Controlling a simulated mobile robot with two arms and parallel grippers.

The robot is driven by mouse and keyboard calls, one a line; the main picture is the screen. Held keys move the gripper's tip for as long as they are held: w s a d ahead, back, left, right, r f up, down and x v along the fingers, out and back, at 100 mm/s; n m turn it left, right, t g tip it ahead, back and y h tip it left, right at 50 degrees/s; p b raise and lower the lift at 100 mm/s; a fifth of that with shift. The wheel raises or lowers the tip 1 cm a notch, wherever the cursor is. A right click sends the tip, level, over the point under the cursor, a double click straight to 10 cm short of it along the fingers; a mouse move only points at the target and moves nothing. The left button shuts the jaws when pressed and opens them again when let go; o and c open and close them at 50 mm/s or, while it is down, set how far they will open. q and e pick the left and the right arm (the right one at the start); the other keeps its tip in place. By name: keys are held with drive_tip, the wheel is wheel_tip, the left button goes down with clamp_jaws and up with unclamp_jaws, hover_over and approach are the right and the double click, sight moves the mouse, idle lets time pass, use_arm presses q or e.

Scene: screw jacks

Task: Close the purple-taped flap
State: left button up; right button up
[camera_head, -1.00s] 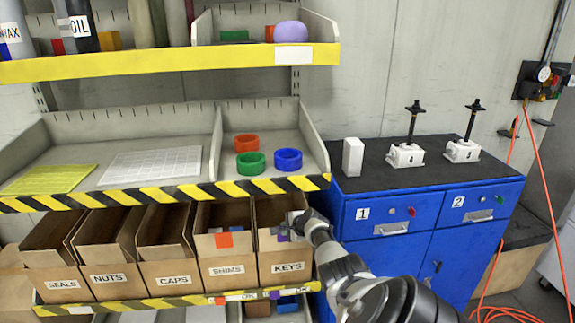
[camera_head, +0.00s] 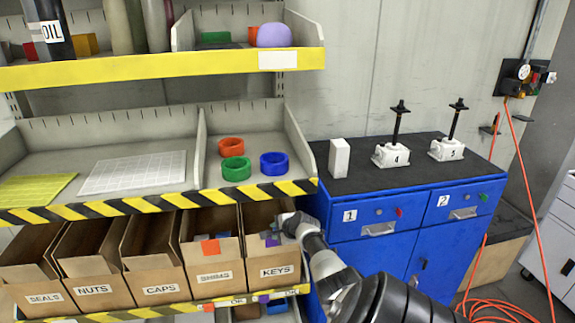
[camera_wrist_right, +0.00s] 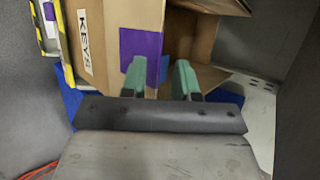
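The KEYS box (camera_head: 272,262) is an open-topped cardboard bin at the right end of the bin row. Its front flap carries purple tape, and the purple tape (camera_wrist_right: 140,45) shows large in the right wrist view, beside the KEYS label. My right gripper (camera_head: 270,238) is at the top front of this box and hides part of the flap. In the right wrist view, the two green fingers of my right gripper (camera_wrist_right: 160,80) are apart, with a cardboard edge between or just beyond them. I cannot tell whether they touch it. My left gripper is not in view.
The SHIMS box (camera_head: 211,262), with orange tape, stands directly left of the KEYS box. A striped shelf edge (camera_head: 150,204) runs just above the bins. The blue cabinet (camera_head: 385,215) stands close on the right, and an orange hose (camera_head: 500,305) lies on the floor.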

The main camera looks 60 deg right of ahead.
drive_tip(key=p+v, duration=0.1)
drive_tip(key=v, duration=0.8)
drive_tip(key=shift+s+a+r, duration=0.2)
drive_tip(key=shift+s+a, duration=0.05)
drive_tip(key=shift+a, duration=0.05)
drive_tip(key=shift+f, duration=0.1)
